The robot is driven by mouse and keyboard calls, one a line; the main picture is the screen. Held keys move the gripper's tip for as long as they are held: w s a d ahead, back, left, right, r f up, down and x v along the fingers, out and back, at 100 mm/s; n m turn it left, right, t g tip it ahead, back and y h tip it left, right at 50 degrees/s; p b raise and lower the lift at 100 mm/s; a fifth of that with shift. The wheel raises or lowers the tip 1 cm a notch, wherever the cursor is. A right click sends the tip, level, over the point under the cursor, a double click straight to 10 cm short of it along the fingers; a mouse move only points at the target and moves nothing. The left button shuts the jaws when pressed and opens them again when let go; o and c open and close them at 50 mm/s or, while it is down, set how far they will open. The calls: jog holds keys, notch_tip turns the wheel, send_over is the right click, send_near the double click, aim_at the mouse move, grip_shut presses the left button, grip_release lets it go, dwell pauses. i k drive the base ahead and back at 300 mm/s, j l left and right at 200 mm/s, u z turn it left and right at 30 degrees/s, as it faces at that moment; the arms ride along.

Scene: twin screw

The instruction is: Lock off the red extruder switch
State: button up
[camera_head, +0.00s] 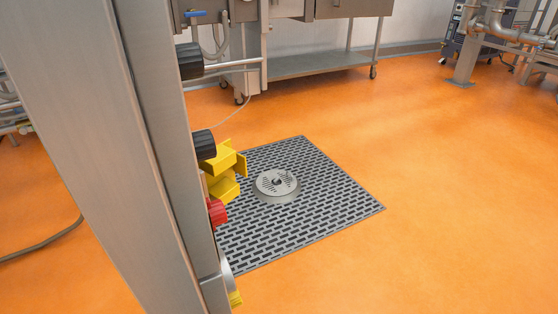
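A stainless steel post or cabinet edge (165,130) fills the left side of the head view, seen nearly edge-on. A red switch knob (217,212) sticks out from its right side, below a yellow angular piece (224,172). The faces of the knob and the yellow piece are turned away, so I cannot tell the switch's position. A black knob (204,144) sits just above the yellow piece, and another black knob (190,61) is higher up. A partly hidden yellow part (235,298) shows near the bottom. My gripper is not in view.
A dark floor grate (340,205) with a round metal drain cover (277,183) lies right of the post. A steel table (318,64) stands at the back, and metal pipework (490,25) is at the back right. The orange floor (450,190) on the right is clear.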

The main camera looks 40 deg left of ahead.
aim_at(216, 209)
jog(key=i+j+u, duration=0.1)
jog(key=u, duration=0.4)
jog(key=i+u, duration=0.25)
jog(key=u, duration=0.2)
jog(key=i+u, duration=0.2)
jog(key=u, duration=0.3)
jog(key=i+l+u, duration=0.15)
jog(key=u, duration=0.35)
jog(key=i+l+u, duration=0.15)
jog(key=u, duration=1.2)
